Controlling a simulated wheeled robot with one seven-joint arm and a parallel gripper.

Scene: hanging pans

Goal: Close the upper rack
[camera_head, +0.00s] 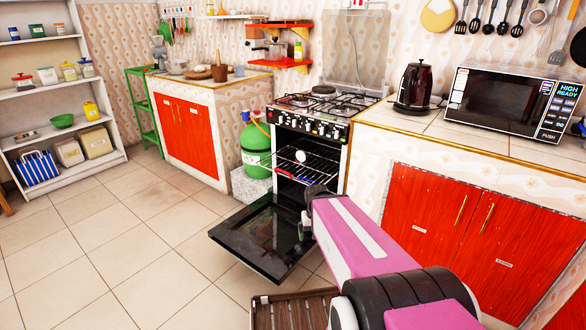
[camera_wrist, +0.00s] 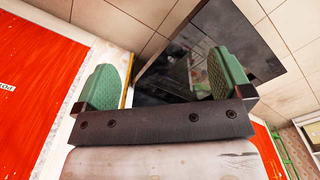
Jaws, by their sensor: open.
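The stove's oven (camera_head: 305,140) stands open, with its dark glass door (camera_head: 262,238) folded down toward the floor. A wire rack (camera_head: 312,169) shows at the upper part of the oven opening and appears to stick out toward the front. A small round white dial is at the rack. My arm reaches toward the oven's right side in the head view; its far end hides part of the opening, and I cannot make out the fingers there. In the wrist view my gripper (camera_wrist: 167,80) is open and empty, its green fingers wide apart above the dark door (camera_wrist: 185,55). The rack is not clear there.
Red cabinets (camera_head: 440,235) stand close on the right, under a counter with a kettle (camera_head: 417,88) and microwave (camera_head: 512,103). A green gas cylinder (camera_head: 255,150) stands left of the oven. The tiled floor (camera_head: 110,235) at left is clear.

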